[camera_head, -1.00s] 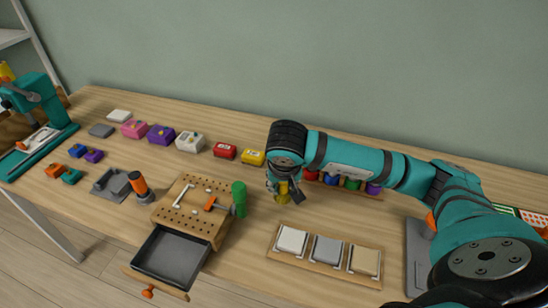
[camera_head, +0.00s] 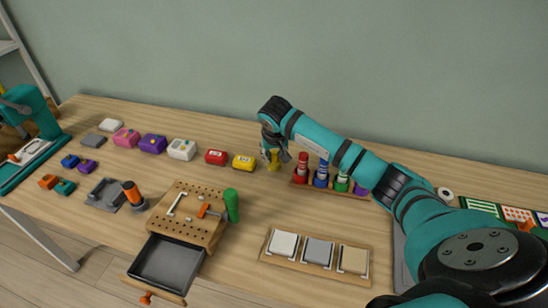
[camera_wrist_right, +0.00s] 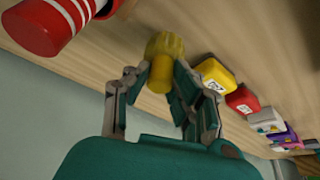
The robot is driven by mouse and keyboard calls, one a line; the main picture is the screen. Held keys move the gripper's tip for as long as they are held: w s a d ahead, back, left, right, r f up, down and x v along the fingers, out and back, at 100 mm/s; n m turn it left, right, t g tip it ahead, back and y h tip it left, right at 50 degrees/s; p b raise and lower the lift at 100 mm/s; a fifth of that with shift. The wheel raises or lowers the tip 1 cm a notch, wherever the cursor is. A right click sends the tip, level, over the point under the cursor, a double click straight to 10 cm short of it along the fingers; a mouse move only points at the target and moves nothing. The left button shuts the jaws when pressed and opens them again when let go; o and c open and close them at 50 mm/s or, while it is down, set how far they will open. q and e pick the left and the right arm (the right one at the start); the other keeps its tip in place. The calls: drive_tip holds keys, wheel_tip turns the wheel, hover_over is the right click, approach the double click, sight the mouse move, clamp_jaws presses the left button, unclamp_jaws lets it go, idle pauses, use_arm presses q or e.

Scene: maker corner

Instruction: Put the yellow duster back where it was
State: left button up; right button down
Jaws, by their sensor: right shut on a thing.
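The yellow duster (camera_head: 273,164) is between the fingers of my right gripper (camera_head: 272,152), which is shut on it. It shows better in the right wrist view (camera_wrist_right: 165,47), with its wide ribbed end beyond the fingertips (camera_wrist_right: 152,88). It is between the yellow box (camera_head: 244,162) and the red-topped bottle (camera_head: 302,170). I cannot tell whether its end touches the table. My left gripper is not in view.
A wooden rack (camera_head: 298,186) with several coloured bottles stands just right of the duster. A red box (camera_head: 216,157) and more boxes line the back left. A pegboard block (camera_head: 184,225) with an open drawer (camera_head: 166,264) and a tray of three pads (camera_head: 300,262) are in front.

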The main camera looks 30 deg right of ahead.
drive_tip(key=shift+a+f, duration=0.1)
drive_tip(key=shift+f, duration=1.25)
drive_tip(key=c, duration=1.1)
unclamp_jaws()
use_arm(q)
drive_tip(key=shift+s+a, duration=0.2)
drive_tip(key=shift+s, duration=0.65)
use_arm(e)
drive_tip(key=shift+r, duration=0.1)
drive_tip(key=shift+r, duration=0.4)
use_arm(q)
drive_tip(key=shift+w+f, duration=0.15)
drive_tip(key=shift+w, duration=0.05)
use_arm(e)
drive_tip(key=v, duration=1.1)
drive_tip(key=shift+s+r, duration=0.2)
drive_tip(key=shift+r, duration=0.05)
